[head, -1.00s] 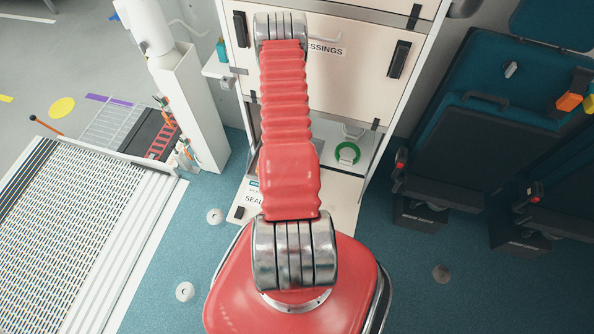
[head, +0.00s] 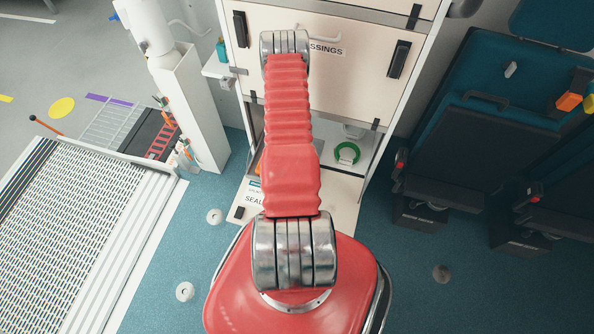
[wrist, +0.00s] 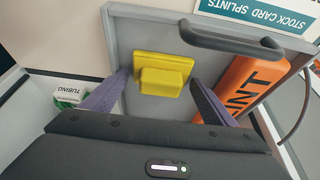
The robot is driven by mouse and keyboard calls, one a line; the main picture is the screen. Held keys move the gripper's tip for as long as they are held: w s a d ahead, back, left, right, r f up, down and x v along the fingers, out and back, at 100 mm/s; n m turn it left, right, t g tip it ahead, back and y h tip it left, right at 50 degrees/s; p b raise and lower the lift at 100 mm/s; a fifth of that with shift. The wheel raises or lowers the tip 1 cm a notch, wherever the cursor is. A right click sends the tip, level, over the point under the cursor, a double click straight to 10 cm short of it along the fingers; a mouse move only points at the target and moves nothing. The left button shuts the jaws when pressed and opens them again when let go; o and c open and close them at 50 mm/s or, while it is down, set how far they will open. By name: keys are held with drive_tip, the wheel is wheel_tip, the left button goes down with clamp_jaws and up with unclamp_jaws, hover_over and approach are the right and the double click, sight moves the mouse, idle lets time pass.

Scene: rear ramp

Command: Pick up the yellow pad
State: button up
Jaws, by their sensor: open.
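The yellow pad (wrist: 161,75) shows in the wrist view, a flat square with a raised block on it, inside a grey-rimmed tray or compartment (wrist: 128,24). My gripper (wrist: 160,85) is open, with one purple finger to the left of the pad and one to the right. The left fingertip is very close to the pad's left side; I cannot tell if it touches. A gap shows between the pad and the right finger. In the head view my red arm hides the pad and the gripper.
An orange splint pack (wrist: 251,80) lies right of the right finger, under a dark handle (wrist: 230,40). In the head view, the cabinet (head: 350,70) stands ahead, with a green ring (head: 347,153) on a shelf and folded seats (head: 490,120) at right.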

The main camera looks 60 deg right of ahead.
drive_tip(key=shift+c, duration=0.2)
idle(0.3)
drive_tip(key=c, duration=0.9)
drive_tip(key=shift+r, duration=0.1)
drive_tip(key=shift+r, duration=4.95)
drive_tip(key=o, duration=0.6)
drive_tip(key=shift+w, duration=0.1)
drive_tip(key=c, duration=0.4)
